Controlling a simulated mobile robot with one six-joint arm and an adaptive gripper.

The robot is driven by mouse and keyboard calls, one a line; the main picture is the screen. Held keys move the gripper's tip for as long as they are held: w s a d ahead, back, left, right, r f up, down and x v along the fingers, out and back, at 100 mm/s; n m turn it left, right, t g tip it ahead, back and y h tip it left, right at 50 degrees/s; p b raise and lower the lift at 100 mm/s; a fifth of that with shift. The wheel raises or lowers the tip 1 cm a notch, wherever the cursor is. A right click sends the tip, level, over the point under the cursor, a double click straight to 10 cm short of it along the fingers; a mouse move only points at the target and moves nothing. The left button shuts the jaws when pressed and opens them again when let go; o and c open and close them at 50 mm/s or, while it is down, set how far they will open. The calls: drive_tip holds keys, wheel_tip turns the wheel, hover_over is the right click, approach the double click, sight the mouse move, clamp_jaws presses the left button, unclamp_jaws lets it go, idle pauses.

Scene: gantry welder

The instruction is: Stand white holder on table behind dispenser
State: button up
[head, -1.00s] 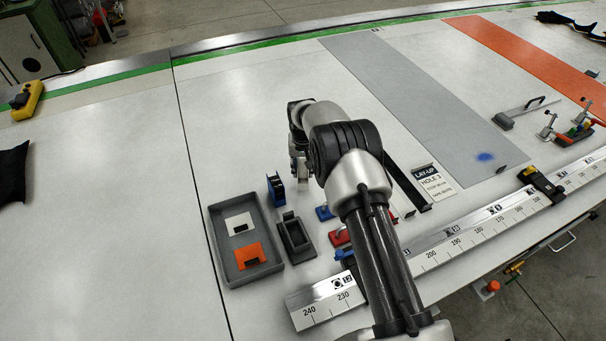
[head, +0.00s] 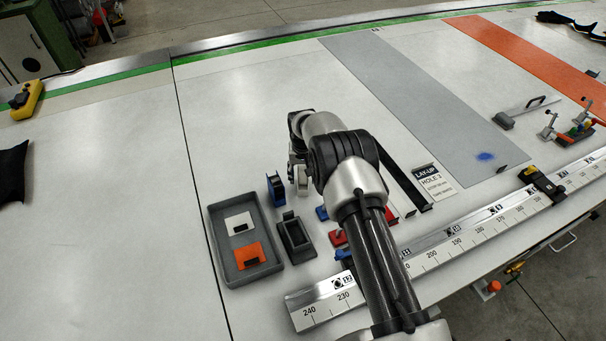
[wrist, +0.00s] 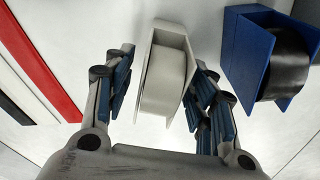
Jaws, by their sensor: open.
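The white holder (wrist: 166,72) stands between my gripper's fingers (wrist: 160,88) in the wrist view, with a pale roll-like part in it. My gripper is open, one finger on each side of the holder; I cannot tell whether either touches it. In the head view the white holder (head: 303,182) shows partly below my wrist, and my arm hides the rest. The dispenser, which I take to be the dark grey desk piece (head: 295,236), stands right of the tray, nearer the camera than the holder.
A blue holder (head: 275,188) with a black roll (wrist: 289,64) stands close to the white holder. A grey tray (head: 219,262) holds a white and an orange piece. Red and blue items lie beside my arm, near the long ruler rail (head: 440,252).

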drive_tip(key=shift+r, duration=0.1)
drive_tip(key=s+d+r, duration=0.2)
drive_tip(key=s+r, duration=0.1)
drive_tip(key=r, duration=0.9)
drive_tip(key=s+d+r, duration=0.2)
drive_tip(key=r, duration=1.1)
drive_tip(key=s+d+r+t, duration=0.1)
drive_tip(key=s+d+r, duration=0.3)
drive_tip(key=s+r, duration=0.7)
drive_tip(key=s+d+r+t, duration=0.1)
drive_tip(key=s+d+r, duration=0.15)
drive_tip(key=s, duration=0.45)
drive_tip(key=s+d+r, duration=0.2)
drive_tip(key=s+r, duration=0.1)
drive_tip(key=s, duration=0.4)
drive_tip(key=s+f, duration=0.2)
drive_tip(key=s, duration=0.5)
drive_tip(key=s+d+f+t, duration=0.1)
drive_tip(key=s+f, duration=0.1)
drive_tip(key=s, duration=0.5)
drive_tip(key=shift+s+d+p, duration=0.25)
drive_tip(key=shift+s+p, duration=0.1)
drive_tip(key=shift+p, duration=0.1)
